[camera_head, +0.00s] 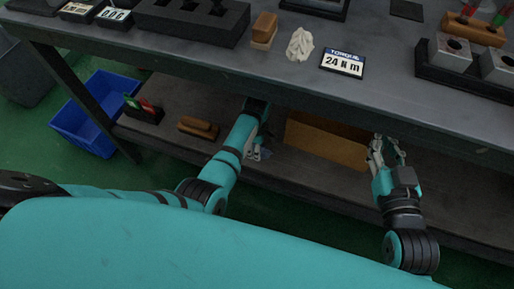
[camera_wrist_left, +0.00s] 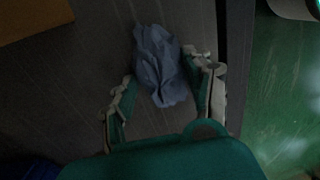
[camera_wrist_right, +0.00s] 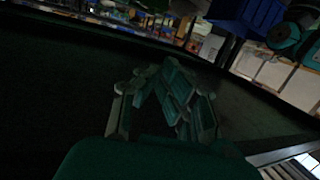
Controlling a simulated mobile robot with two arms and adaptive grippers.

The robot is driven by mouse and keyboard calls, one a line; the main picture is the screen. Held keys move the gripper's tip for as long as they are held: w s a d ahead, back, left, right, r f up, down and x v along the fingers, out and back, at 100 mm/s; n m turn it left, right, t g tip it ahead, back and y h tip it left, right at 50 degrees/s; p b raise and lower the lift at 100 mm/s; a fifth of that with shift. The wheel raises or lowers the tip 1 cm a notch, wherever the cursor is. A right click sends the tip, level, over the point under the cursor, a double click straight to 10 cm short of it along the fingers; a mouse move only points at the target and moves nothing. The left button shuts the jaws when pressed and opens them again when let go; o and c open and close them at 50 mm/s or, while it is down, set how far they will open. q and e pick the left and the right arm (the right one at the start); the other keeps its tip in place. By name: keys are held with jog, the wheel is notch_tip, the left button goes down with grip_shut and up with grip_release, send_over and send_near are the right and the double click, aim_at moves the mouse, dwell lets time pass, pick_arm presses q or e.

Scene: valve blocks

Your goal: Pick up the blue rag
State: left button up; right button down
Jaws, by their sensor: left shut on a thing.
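The blue rag (camera_wrist_left: 158,65) is a crumpled grey-blue cloth over the dark lower shelf in the left wrist view. It lies between the two fingers of my left gripper (camera_wrist_left: 166,84), which is shut on it. In the head view my left gripper (camera_head: 256,152) is at the lower shelf below the tabletop, mostly hidden by its own arm, and only a little of the rag (camera_head: 266,154) shows. My right gripper (camera_head: 386,152) is open and empty in front of the shelf, right of the cardboard box.
The tabletop (camera_head: 215,62) overhangs the lower shelf (camera_head: 165,140). A cardboard box (camera_head: 325,145) and a brown brush-like block (camera_head: 198,128) are on the shelf. A blue bin (camera_head: 95,115) stands on the green floor. A white crumpled cloth (camera_head: 300,45) lies on the tabletop.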

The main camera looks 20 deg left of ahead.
jog(key=shift+f, duration=0.1)
